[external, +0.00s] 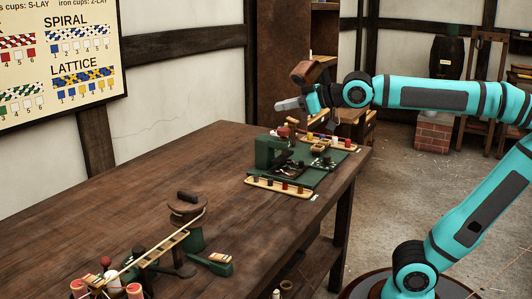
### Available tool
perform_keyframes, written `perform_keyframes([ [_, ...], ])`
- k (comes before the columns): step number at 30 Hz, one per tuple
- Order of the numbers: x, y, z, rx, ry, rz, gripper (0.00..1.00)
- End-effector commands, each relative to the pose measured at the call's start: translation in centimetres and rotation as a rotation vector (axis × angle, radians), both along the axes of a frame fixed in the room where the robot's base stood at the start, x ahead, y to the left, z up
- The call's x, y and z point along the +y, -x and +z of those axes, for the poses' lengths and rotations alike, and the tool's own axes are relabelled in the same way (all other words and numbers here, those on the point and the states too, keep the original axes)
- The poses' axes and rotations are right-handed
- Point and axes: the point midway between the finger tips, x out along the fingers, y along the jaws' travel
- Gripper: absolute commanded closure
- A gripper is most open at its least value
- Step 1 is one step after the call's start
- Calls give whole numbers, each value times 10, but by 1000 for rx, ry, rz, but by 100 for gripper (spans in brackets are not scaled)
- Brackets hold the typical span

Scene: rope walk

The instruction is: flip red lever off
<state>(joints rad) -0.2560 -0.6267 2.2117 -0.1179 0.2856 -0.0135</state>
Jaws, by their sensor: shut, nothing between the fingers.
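A green machine (270,151) stands at the far right end of the wooden table (150,185). A small red knob (283,132) shows at its top; it may be the red lever, but it is too small to tell its position. Another red-topped knob (105,261) stands on the rig at the near left. My gripper (278,104) is above the green machine, pointing left, with its grey fingers together. It appears apart from the red knob, with a gap below it.
Cream strips with coloured pegs lie at the front (280,187) and back (330,142) of the green machine. A rig with a slatted wooden rail (150,250) and a brown-topped green post (188,205) occupies the near end. The table's middle is clear.

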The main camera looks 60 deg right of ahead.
Motion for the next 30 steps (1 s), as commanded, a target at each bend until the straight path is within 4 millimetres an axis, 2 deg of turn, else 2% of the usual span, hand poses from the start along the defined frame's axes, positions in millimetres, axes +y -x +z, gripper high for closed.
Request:
perform_keyframes([
  [6,52,-35,-6,72,72,90,100],
  [15,130,-71,-21,160,181,205,100],
  [24,218,-95,-44,231,300,317,100],
  [30,281,-103,-63,270,386,389,100],
])
